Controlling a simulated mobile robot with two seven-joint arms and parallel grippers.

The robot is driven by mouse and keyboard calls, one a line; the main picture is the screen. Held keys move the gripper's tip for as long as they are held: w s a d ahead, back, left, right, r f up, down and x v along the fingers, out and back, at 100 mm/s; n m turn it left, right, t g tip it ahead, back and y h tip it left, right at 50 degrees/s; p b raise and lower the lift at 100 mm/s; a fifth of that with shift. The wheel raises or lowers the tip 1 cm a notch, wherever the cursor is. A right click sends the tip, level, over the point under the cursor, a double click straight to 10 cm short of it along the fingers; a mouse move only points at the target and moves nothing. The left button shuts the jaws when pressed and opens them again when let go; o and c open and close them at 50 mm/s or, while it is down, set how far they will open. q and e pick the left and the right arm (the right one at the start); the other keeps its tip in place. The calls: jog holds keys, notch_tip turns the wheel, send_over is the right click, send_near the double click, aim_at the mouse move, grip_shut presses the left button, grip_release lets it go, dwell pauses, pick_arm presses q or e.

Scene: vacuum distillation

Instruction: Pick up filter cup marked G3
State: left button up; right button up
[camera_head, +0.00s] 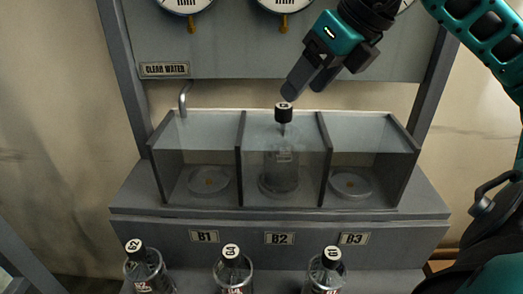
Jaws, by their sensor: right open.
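A clear glass vessel (281,165) with a black cap (284,114) stands upright in the middle compartment, above the B2 plate. The white label on its cap is too small to read surely, so I cannot confirm that it is G3. My right gripper (305,86) comes in from the upper right. It is open and empty, with its fingers pointing down-left just above the black cap and apart from it. Three more capped cups stand in front, with labels that look like G2 (146,268), G4 (233,268) and G1 (326,268). My left gripper is out of view.
The clear-walled rack (241,160) has dividers between its compartments. The B1 (204,237) and B3 (353,239) compartments hold only round discs. Gauges line the panel above.

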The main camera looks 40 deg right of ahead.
aim_at(285, 106)
jog(key=shift+h, duration=0.5)
jog(key=x, duration=0.4)
jog(key=d+x, duration=0.1)
jog(key=x, duration=0.1)
jog(key=shift+w+f, duration=0.1)
jog(key=shift+w, duration=0.5)
jog(key=w+f, duration=0.1)
jog(key=w+f+p, duration=0.1)
jog(key=f, duration=0.1)
jog(key=shift+w+d, duration=0.3)
jog(key=shift+w+f, duration=0.4)
jog(key=shift+f, duration=0.15)
jog(key=shift+a, duration=0.1)
jog(key=shift+c, duration=0.3)
grip_shut()
jog(key=shift+r, duration=0.1)
